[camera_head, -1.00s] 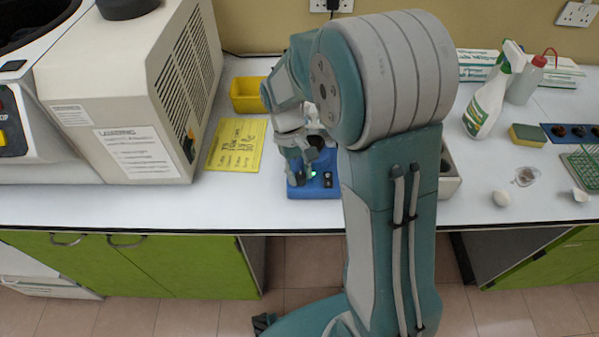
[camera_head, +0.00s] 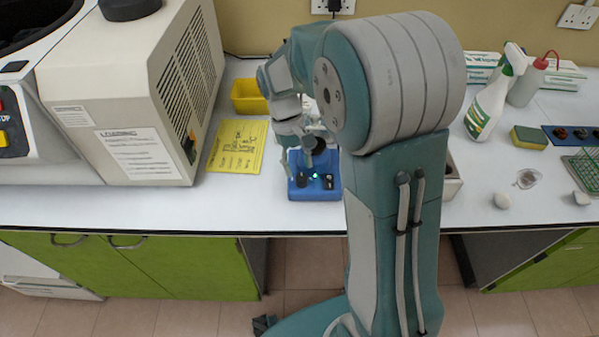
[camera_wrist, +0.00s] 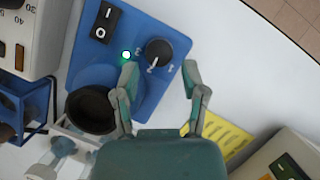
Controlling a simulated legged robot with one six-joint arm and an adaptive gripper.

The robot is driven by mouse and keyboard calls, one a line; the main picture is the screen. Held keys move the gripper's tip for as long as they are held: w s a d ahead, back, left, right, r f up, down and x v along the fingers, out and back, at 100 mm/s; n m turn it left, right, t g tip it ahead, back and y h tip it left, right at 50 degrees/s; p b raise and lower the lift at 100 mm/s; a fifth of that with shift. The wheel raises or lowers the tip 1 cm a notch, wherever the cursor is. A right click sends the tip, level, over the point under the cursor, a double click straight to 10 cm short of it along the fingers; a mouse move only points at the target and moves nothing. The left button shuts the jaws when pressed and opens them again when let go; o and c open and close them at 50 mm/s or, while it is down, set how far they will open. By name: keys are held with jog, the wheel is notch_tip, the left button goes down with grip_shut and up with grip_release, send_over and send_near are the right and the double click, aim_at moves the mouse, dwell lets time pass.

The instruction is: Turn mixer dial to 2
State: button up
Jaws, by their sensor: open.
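The blue mixer (camera_head: 316,193) sits near the front edge of the bench. It also shows in the wrist view (camera_wrist: 88,75), with a black dial (camera_wrist: 158,51), a lit green light (camera_wrist: 126,55) and a black rocker switch (camera_wrist: 104,22). The dial's white mark points toward the lower left in the wrist view, at or near the 2; the small numbers are hard to read. My gripper (camera_wrist: 160,70) is open and empty. Its fingertips are apart on either side of the dial's near side, clear of it. In the head view, the dial (camera_head: 302,179) is uncovered.
A black cup-shaped part (camera_wrist: 92,110) of the mixer is close to my left finger. A yellow sign (camera_head: 238,147) and yellow bin (camera_head: 248,96) are to the left, beside a large beige machine (camera_head: 120,90). A spray bottle (camera_head: 489,105) and sponge (camera_head: 528,137) are to the right.

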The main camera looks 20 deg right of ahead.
jog(key=v, duration=0.9)
jog(key=s+r+m+t, duration=0.1)
jog(key=s+r+t, duration=0.1)
jog(key=s+t, duration=0.3)
jog(key=s+d+r+m+t+y, duration=0.1)
jog(key=s+r+t, duration=0.2)
jog(key=s, duration=1.1)
jog(key=shift+r+t, duration=0.3)
jog(key=shift+t, duration=0.7)
